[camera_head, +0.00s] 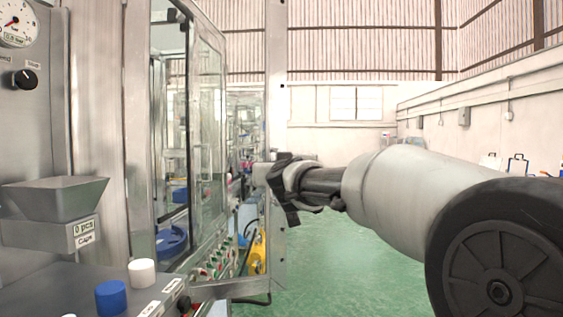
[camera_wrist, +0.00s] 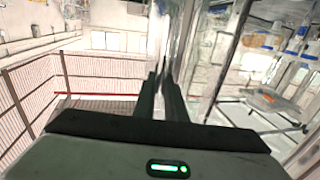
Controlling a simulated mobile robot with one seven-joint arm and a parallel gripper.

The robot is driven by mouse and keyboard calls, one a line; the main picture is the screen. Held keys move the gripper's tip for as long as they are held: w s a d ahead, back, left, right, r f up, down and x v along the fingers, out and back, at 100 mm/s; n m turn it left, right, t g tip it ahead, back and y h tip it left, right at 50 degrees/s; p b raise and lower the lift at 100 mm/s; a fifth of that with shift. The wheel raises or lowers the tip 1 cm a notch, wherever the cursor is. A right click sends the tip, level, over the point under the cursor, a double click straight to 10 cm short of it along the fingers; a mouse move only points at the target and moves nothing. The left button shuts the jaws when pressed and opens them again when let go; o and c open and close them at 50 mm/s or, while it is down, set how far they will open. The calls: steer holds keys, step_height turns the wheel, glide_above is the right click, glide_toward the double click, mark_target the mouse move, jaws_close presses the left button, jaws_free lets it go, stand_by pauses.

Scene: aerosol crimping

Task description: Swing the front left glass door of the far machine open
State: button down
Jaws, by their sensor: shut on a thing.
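The front left glass door (camera_head: 276,110) of the far machine shows in the head view as a tall, pale metal upright with a bottom rail, seen nearly face on. My gripper (camera_head: 264,173) meets this upright at mid height, coming from the right. In the wrist view, my gripper's two dark fingers (camera_wrist: 163,92) are close together on the door's edge (camera_wrist: 180,40), which runs up the picture, with glass to its right. The gripper is shut on the door. The exact contact is partly hidden by the fingers. The door's hinge side and exact opening angle cannot be told.
Another glazed panel (camera_head: 208,130) stands left of the door, beside a metal post. Near left are a grey hopper (camera_head: 55,195), a blue cap (camera_head: 111,298) and a white cap (camera_head: 142,272). Green floor (camera_head: 345,255) is clear right of the door, below my arm.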

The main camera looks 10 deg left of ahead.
steer(key=s+m+h+p, duration=0.5)
steer(key=s+p, duration=0.5)
steer(key=s, duration=1.1)
steer(key=shift+d+h, duration=0.2)
steer(key=shift+h, duration=1.2)
steer(key=c, duration=1.8)
jaws_free()
